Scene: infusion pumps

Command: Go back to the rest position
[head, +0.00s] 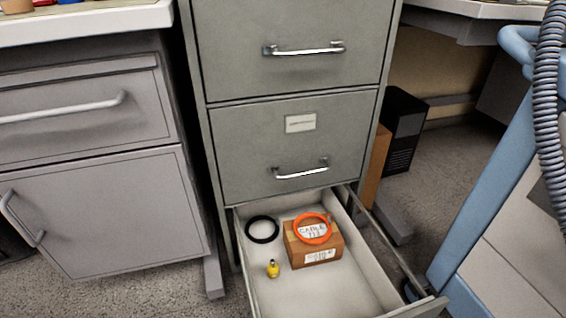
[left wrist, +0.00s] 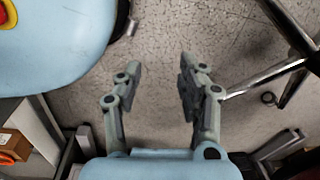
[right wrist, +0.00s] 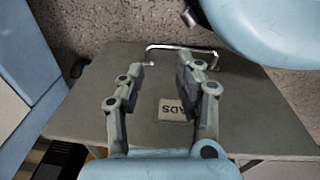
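My left gripper (left wrist: 160,80) is open and empty in the left wrist view, above bare speckled floor. My right gripper (right wrist: 160,80) is open and empty in the right wrist view, in front of a grey cabinet face with a handle (right wrist: 182,50) and a label (right wrist: 176,110). Neither gripper shows in the head view. The grey filing cabinet (head: 240,150) stands in the middle of the head view with its bottom drawer (head: 290,290) pulled open. In the drawer are a brown box (head: 318,247) with an orange ring (head: 297,233) on top, a black ring (head: 249,234) and a yellow object (head: 273,269).
A grey desk cabinet (head: 100,215) stands at the left. A blue-framed cart (head: 480,200) with a ribbed hose (head: 546,110) stands at the right. A black case (head: 402,130) is behind the filing cabinet. Metal legs (left wrist: 270,80) stand right of the left gripper.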

